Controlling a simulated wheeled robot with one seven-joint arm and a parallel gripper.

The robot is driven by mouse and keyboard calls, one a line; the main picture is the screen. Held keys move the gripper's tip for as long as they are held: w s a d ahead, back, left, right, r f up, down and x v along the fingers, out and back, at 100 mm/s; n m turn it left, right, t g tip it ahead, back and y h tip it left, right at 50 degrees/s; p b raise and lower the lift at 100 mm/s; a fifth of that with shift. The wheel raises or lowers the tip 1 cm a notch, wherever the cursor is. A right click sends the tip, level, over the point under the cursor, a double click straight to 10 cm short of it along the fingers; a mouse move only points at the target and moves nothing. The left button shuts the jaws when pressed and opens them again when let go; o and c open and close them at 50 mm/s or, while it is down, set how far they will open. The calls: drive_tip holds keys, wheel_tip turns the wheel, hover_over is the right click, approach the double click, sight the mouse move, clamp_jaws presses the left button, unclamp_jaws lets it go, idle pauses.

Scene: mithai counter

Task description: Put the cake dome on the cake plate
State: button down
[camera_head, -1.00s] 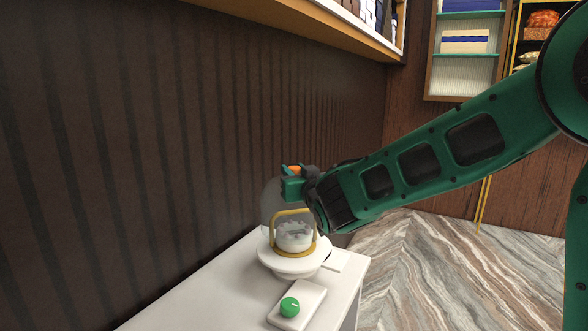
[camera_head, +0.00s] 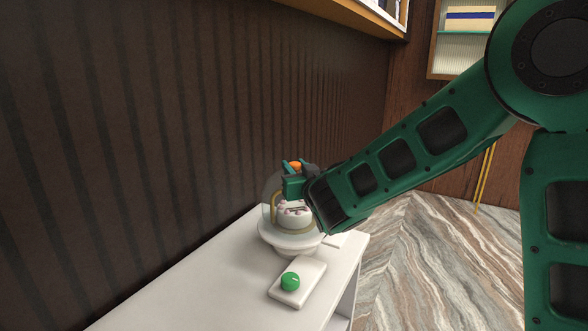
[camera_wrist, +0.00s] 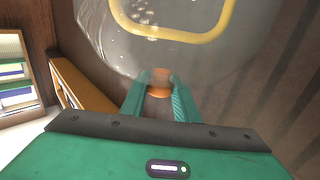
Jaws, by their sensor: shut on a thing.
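The cake dome (camera_head: 267,197) is clear, with an orange knob on top and a gold-framed loop on its side. In the wrist view the orange knob (camera_wrist: 159,84) sits between the green fingertips, and the gold loop (camera_wrist: 175,36) shows on the clear dome beyond. The white footed cake plate (camera_head: 272,240) stands on the counter and carries a pale cake (camera_head: 293,217). The dome is upright over the cake. I cannot tell whether its lower rim touches the plate.
The white counter (camera_head: 190,295) runs along a dark ribbed wall (camera_head: 150,150). A white block with a green round knob (camera_head: 290,281) lies in front of the plate. The counter's near left is bare. A wall shelf (camera_head: 370,18) hangs above.

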drive_tip(key=shift+f, duration=0.45)
drive_tip(key=c, duration=1.3)
unclamp_jaws()
